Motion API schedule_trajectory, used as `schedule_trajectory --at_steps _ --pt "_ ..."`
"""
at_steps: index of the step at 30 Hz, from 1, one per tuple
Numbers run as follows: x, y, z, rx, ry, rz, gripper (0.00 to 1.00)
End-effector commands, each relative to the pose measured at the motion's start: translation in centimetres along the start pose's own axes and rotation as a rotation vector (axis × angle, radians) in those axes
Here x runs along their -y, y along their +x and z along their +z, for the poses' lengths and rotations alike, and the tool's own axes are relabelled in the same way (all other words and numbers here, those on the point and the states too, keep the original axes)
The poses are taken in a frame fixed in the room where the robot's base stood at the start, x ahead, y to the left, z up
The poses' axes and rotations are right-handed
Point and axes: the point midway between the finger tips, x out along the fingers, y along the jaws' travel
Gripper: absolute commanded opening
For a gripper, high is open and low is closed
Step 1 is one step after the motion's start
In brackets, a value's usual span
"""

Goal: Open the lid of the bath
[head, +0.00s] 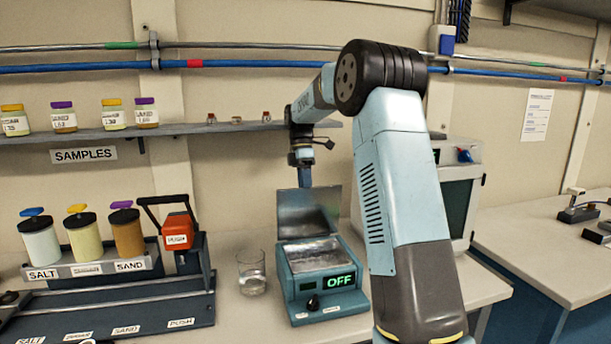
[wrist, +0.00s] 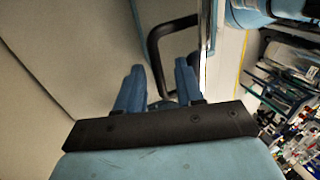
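The teal bath (head: 318,290) stands on the bench in the head view, with its display reading OFF. Its grey metal lid (head: 308,212) stands up at the back, and the basin below is uncovered. My gripper (head: 304,182) points down at the lid's top edge, its tips partly hidden there. In the wrist view my two blue fingers (wrist: 158,72) are apart. A black loop handle (wrist: 154,48) shows beside a pale upright edge, apparently the lid's. Its outer bar passes between the fingers' lines; I cannot tell whether they touch it.
A glass beaker (head: 252,272) stands just left of the bath. The dispenser rack (head: 110,300) with its jars is farther left. A grey cabinet (head: 458,190) stands at right behind my arm. The sample shelf (head: 190,129) runs along the wall behind.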

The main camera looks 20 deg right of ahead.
Motion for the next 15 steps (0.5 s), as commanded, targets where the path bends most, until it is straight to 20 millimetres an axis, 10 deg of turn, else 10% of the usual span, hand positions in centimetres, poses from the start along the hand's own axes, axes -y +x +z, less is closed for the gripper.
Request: schedule_trajectory --at_steps 15 --pt "-0.2 -8.5 0.0 0.000 0.000 0.003 0.37"
